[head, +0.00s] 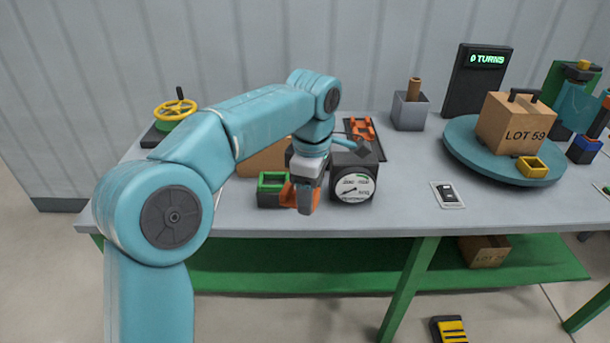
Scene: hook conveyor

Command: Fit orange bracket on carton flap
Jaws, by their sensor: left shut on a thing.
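My left gripper (307,192) is shut on an orange bracket (287,194), low over the front of the table. The fingers and wrist hide part of the bracket, and I cannot tell whether it touches the table. A brown carton (262,158) stands behind my left arm, which covers much of it; its flap cannot be made out. Another carton (508,134), marked LOT 59, sits on a round teal turntable (462,153) at the right. More orange pieces (361,128) lie on a dark tray behind the gripper. My right gripper does not show.
A green block (272,177) is just left of the gripper, and a dark box with a dial gauge (355,189) just right. The front middle-right table is mostly clear.

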